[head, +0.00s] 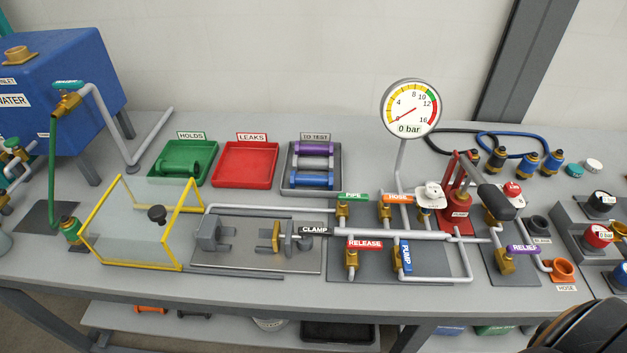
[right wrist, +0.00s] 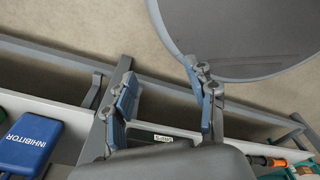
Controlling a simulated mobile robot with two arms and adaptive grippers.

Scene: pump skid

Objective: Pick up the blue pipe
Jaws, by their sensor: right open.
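The blue pipe (head: 313,180) lies across the front of the grey TO TEST tray (head: 286,182) in the head view. A purple pipe (head: 314,149) lies at the back of the same tray, with a greyish part between them. My right gripper (right wrist: 160,90) shows in the right wrist view with its two blue-padded fingers spread and nothing between them. It is away from the blue pipe, which does not show in that view. A dark part of mine cuts into the lower right corner of the head view. My left gripper is not in view.
The red LEAKS tray (head: 246,164) and green HOLDS tray (head: 182,162), holding a green pipe, stand left of the TO TEST tray. In front are the clamp rig (head: 255,246) and a yellow-framed guard (head: 140,228). The gauge (head: 409,108) and its piping stand to the right.

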